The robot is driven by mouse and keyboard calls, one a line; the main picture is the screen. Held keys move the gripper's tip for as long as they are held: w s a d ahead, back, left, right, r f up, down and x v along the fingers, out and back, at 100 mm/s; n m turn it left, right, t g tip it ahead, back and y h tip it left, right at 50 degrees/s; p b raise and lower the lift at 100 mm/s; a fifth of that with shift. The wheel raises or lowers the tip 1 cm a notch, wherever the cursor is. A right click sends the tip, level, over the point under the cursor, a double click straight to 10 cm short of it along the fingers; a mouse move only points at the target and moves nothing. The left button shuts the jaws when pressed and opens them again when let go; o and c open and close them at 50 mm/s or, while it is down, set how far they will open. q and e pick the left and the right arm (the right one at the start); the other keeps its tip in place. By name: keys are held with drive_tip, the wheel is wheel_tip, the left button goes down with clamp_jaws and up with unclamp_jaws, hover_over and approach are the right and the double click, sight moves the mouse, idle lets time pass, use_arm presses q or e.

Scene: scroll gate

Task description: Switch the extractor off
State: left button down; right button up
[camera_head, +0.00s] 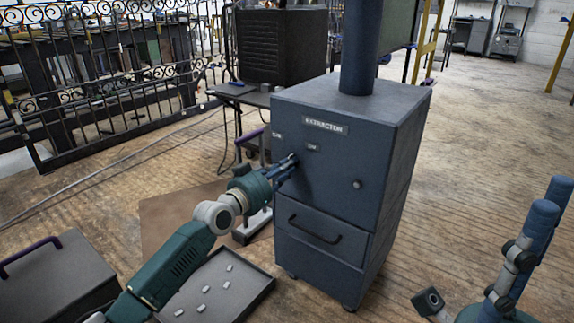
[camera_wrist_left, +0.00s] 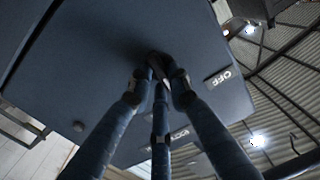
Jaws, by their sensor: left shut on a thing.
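The extractor (camera_head: 325,195) is a dark blue cabinet with a nameplate (camera_head: 325,126) on its front. A small label (camera_head: 277,134) sits at the upper left of that face, too small to read for sure. My right gripper (camera_head: 490,250) is open and empty at the lower right.
A round knob (camera_head: 357,184) and a drawer with a handle (camera_head: 314,229) are on the extractor's front. A dark tray (camera_head: 255,290) with several small pale pieces lies at the lower middle. A dark box (camera_head: 60,275) is at left. Wooden floor right of the extractor is clear.

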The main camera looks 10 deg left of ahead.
use_arm(q)
drive_tip(key=n+p, duration=0.1)
drive_tip(key=n, duration=0.7)
drive_tip(key=shift+a+r+n, duration=0.1)
drive_tip(key=shift+n, duration=0.6)
drive_tip(key=c, duration=1.6)
unclamp_jaws()
drive_tip(key=shift+a, duration=0.1)
drive_tip(key=v, duration=1.2)
